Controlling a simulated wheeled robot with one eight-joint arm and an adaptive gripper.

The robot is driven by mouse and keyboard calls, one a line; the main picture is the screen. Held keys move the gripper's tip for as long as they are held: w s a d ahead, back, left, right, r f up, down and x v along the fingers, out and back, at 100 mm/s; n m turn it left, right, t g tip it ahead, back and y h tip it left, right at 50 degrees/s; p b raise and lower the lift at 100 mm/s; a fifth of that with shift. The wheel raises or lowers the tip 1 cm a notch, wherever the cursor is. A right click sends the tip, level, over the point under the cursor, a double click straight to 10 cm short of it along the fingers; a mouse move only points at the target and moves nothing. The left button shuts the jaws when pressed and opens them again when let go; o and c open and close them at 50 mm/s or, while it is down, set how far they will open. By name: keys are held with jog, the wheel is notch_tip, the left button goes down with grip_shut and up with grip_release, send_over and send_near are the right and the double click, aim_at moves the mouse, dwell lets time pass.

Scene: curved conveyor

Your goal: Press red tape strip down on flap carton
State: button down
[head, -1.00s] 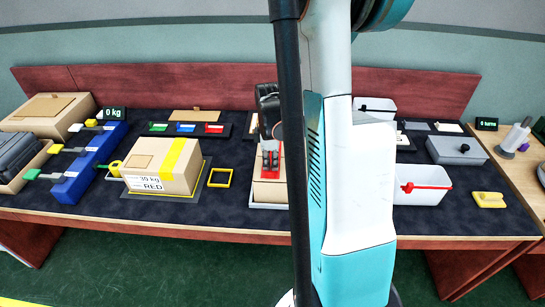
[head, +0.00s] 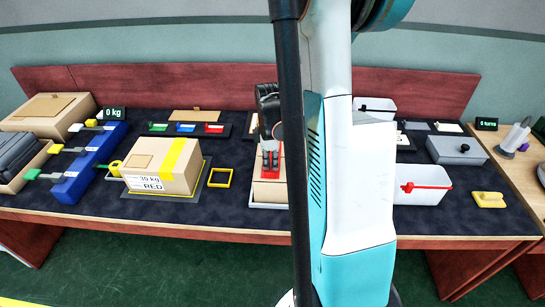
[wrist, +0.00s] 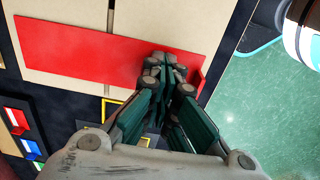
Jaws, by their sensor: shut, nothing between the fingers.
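The flap carton (head: 268,196) is tan and stands in the middle of the table, partly hidden behind my arm in the head view. In the wrist view, its top (wrist: 185,22) shows a dark seam between two flaps. The red tape strip (wrist: 75,48) lies across the seam, and its right end reaches the carton's edge with a narrow raised-looking lip. My gripper (wrist: 166,76) is shut and empty, with its fingertips over the strip near that right end. It also shows in the head view (head: 270,168). I cannot tell whether the fingertips touch the strip.
A yellow-taped carton (head: 170,165) stands to the left, with a small yellow frame (head: 220,178) between the cartons. A dark rack (head: 187,129) with green, blue and red pieces lies behind. A white bin with a red handle (head: 423,184) stands to the right.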

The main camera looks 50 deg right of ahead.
jog(key=shift+s+a+f, duration=0.1)
jog(key=shift+s+f, duration=0.15)
jog(key=shift+f, duration=0.3)
jog(key=shift+w+d+r+p, duration=0.1)
jog(key=shift+w+r+p, duration=0.05)
jog(key=shift+r+p, duration=0.3)
jog(key=shift+w+d+r+p, duration=0.1)
jog(key=shift+r+p, duration=0.25)
jog(key=shift+p, duration=0.05)
notch_tip(320, 180, up, 4)
jog(key=p, duration=0.3)
jog(key=shift+w+r, duration=0.1)
jog(key=shift+r, duration=0.1)
